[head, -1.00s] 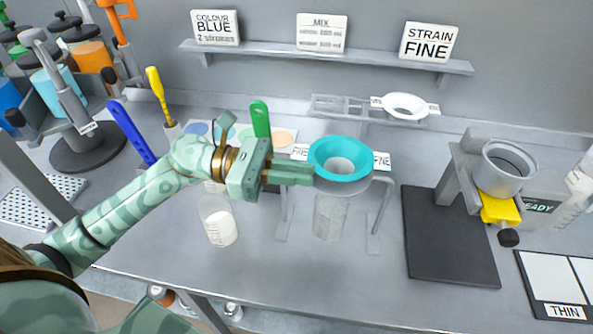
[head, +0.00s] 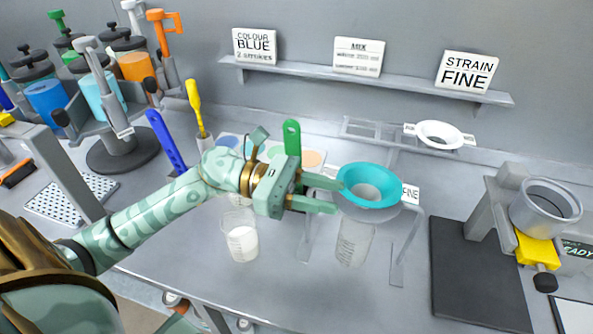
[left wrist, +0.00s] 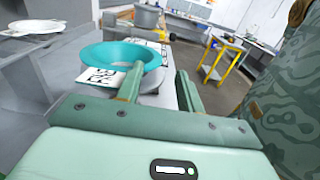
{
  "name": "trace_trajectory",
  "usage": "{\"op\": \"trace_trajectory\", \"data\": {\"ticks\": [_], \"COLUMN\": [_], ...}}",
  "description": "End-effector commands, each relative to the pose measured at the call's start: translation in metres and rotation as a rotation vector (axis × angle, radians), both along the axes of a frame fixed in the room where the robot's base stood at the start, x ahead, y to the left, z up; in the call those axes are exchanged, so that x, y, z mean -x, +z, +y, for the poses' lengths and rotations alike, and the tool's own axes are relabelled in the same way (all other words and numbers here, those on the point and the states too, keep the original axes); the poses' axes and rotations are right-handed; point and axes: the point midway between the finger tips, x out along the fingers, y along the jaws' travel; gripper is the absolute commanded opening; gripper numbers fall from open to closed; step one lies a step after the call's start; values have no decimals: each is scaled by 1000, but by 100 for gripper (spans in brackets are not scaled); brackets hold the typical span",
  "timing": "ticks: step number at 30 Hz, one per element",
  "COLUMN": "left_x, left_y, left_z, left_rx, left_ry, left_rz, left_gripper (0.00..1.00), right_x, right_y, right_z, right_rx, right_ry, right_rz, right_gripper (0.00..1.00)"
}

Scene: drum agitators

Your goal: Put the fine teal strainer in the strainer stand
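The teal strainer (head: 368,186) sits in the top of the grey strainer stand (head: 408,240), looking about level. Its right tab reads FINE; its left tab is hidden behind my fingers in the head view. My left gripper (head: 338,198) is open at the strainer's left side, its fingertips close to the rim. In the left wrist view, the teal strainer (left wrist: 122,55) and its FINE tab (left wrist: 102,77) lie by the left finger, and the fingers (left wrist: 158,85) are spread. I cannot tell whether a finger touches the tab. My right gripper is not in view.
A clear cup (head: 354,242) stands under the strainer. A white strainer (head: 440,134) rests on a rear rack. A metal pot on a stand (head: 545,206) is at right. A sign (head: 466,73) reads STRAIN FINE.

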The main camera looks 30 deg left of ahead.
Motion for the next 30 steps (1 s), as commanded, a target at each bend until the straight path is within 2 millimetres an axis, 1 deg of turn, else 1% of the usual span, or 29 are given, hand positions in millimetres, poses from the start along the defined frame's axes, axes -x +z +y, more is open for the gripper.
{"op": "trace_trajectory", "data": {"ticks": [2, 5, 8, 11, 15, 18, 21, 25, 30], "left_x": [0, 2, 7, 15, 25, 32, 38, 43, 45], "left_y": [-1, -2, -4, -5, -4, -4, -2, -2, 0], "left_z": [2, 10, 28, 53, 91, 115, 134, 150, 157], "left_rx": [-1, -1, -4, -4, -2, -1, -1, 0, 1], "left_ry": [0, 2, 3, 2, 3, 3, 2, 1, 0], "left_rz": [1, 3, 5, 7, 7, 7, 3, 2, 0], "left_gripper": [37, 37, 37, 37, 37, 37, 37, 37, 37], "right_x": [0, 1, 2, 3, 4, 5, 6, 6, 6], "right_y": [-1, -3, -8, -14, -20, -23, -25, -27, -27], "right_z": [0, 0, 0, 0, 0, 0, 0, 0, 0], "right_rx": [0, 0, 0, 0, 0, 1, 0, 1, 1], "right_ry": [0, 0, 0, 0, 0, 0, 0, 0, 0], "right_rz": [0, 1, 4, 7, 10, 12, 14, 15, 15], "right_gripper": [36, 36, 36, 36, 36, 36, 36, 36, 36]}}
